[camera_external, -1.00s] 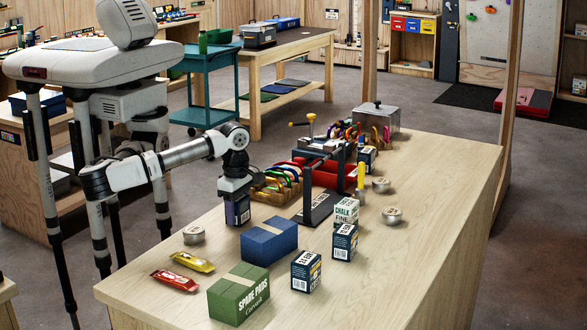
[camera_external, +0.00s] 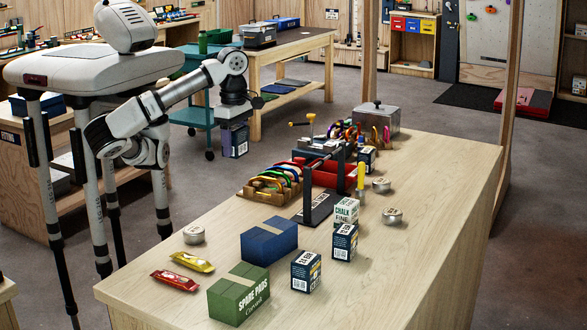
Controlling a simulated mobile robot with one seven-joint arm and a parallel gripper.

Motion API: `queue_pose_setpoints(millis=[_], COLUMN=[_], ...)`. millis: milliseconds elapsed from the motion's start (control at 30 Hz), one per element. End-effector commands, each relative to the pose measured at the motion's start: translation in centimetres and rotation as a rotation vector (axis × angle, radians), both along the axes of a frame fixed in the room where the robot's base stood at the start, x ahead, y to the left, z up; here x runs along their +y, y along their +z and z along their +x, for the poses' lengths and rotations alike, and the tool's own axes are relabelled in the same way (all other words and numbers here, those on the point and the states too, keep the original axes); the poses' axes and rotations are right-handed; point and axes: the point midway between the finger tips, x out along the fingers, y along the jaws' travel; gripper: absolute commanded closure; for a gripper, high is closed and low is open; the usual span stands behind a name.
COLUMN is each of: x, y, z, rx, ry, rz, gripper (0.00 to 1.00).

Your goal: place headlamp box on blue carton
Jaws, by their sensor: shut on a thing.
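My gripper (camera_external: 234,123) is shut on a small dark navy box with a pale label, the headlamp box (camera_external: 237,142). It holds the box upright and high, clear of the bench, up and to the left of the blue carton in the picture. The gripper's fingers are small here and partly merge with the box. The blue carton (camera_external: 268,243) sits closed on the wooden bench, with a tan tape strip across its top. Its top is bare, and the held box is apart from it.
On the bench (camera_external: 420,235), a green carton (camera_external: 239,296) stands in front of the blue one. Similar dark boxes (camera_external: 306,272) (camera_external: 344,243) stand to its right, bars (camera_external: 174,280) and a tin (camera_external: 194,235) to its left. A black stand (camera_external: 322,195) and carabiner rack (camera_external: 270,187) are behind.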

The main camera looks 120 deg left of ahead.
Motion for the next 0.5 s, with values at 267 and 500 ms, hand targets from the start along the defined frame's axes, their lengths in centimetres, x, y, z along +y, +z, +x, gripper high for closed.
queue_pose_setpoints(millis=[267, 500], x=[-1.8, -5.8], y=[3.5, 6.3], z=[5.1, 11.8], rx=[0.005, 0.004], ry=[-0.002, -0.015], rz=[0.024, 0.026], gripper=[0.73, 0.73])
